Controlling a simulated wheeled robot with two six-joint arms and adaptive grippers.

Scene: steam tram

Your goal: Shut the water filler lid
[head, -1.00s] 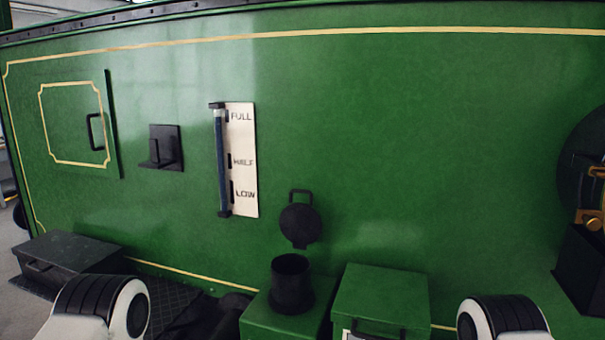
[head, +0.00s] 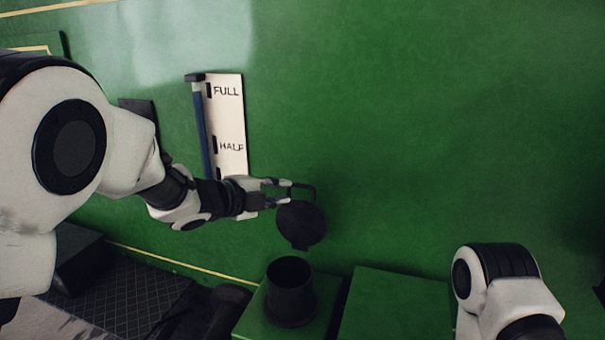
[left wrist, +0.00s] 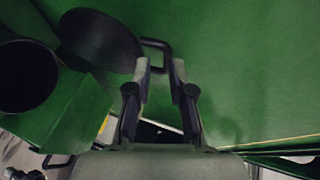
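The water filler lid (head: 301,224) is a round black disc with a loop handle (head: 314,194) on its upper edge. It stands open, raised above the black filler neck (head: 290,288), whose dark mouth is uncovered. My left gripper (head: 286,190) is at the handle, coming from the left, with its fingers apart. In the left wrist view, the fingertips (left wrist: 161,66) are on either side of the handle's outer bar, with a gap showing; contact cannot be told. The lid (left wrist: 100,40) and filler neck (left wrist: 25,75) also show there. My right gripper is out of view.
The green tank wall fills the back, with a white level gauge (head: 229,120) behind my left forearm. A green box (head: 395,305) stands right of the filler neck. A dark treadplate (head: 125,295) lies at lower left. The wall right of the lid is clear.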

